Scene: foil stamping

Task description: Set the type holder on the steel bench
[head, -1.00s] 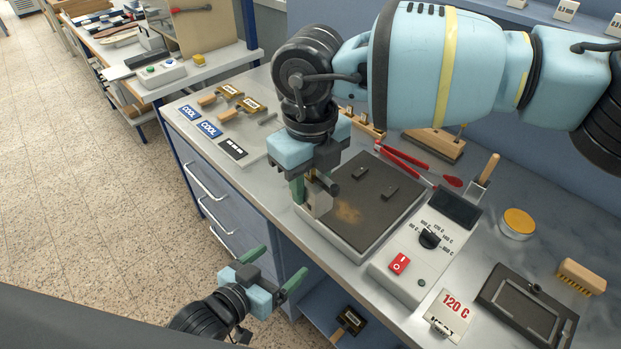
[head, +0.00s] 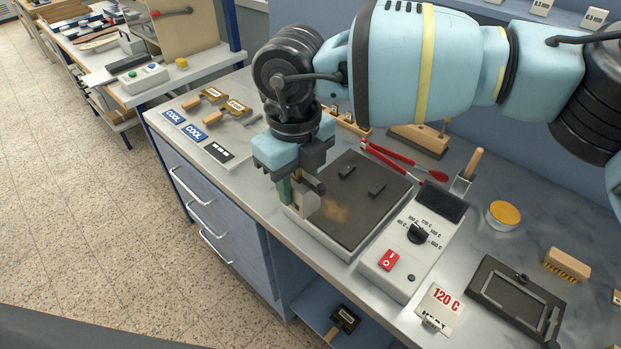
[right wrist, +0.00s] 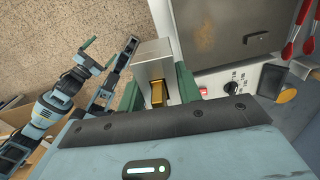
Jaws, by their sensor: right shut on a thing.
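My right gripper (head: 300,190) points down over the near-left corner of the hot plate (head: 362,212) on the steel bench (head: 243,166). It is shut on a grey metal block with a brass piece, which looks like the type holder (head: 307,206). In the right wrist view the type holder (right wrist: 152,62) sits between the green fingers, brass part (right wrist: 158,94) towards the palm. I cannot tell whether its underside touches anything. My left arm shows at the left of the right wrist view; its jaw opening is unclear. My left gripper is outside the head view.
Left of the plate lie two brass-headed tools (head: 233,108) and blue COOL labels (head: 194,134). Bare steel lies along the front edge.

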